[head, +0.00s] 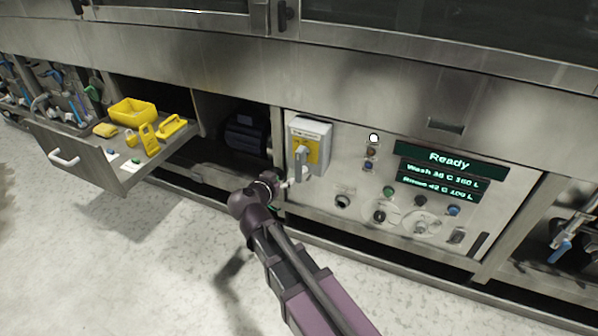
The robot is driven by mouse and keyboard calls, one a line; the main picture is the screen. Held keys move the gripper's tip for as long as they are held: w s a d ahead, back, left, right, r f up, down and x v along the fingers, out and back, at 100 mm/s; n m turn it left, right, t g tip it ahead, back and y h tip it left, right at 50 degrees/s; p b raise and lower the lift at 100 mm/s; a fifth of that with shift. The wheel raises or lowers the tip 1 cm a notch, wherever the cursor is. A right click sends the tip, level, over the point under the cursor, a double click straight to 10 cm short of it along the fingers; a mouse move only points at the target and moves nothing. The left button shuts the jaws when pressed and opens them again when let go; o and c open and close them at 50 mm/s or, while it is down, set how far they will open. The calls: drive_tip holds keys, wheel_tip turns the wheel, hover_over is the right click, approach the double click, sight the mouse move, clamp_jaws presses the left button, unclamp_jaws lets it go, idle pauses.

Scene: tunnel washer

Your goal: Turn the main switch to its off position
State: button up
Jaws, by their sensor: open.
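The main switch (325,131) is a light grey box with a yellow plate and a grey handle (300,157), mounted at the upper left of the steel control panel. The handle looks roughly upright; its exact setting is too small to read. My gripper (290,182) is open at the end of my arm, just below and left of the switch box. It is small and partly hidden by my wrist, and I cannot tell whether it touches the handle.
The panel has a lit display (450,160) reading "Ready", plus several buttons and knobs. An open drawer (113,172) at left holds a yellow bin (133,111), a padlock (130,138) and other yellow items. A dark motor (245,134) sits in the opening left of the panel. Floor in front is clear.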

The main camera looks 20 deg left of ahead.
sight(298, 167)
drive_tip(key=shift+w, duration=0.15)
drive_tip(key=b+x, duration=0.4)
drive_tip(key=x, duration=0.7)
drive_tip(key=shift+w+f+b, duration=0.2)
drive_tip(key=shift+f+b, duration=0.1)
drive_tip(key=shift+b, duration=0.05)
drive_tip(key=shift+x, duration=1)
drive_tip(key=shift+d, duration=0.1)
drive_tip(key=shift+r, duration=0.1)
clamp_jaws()
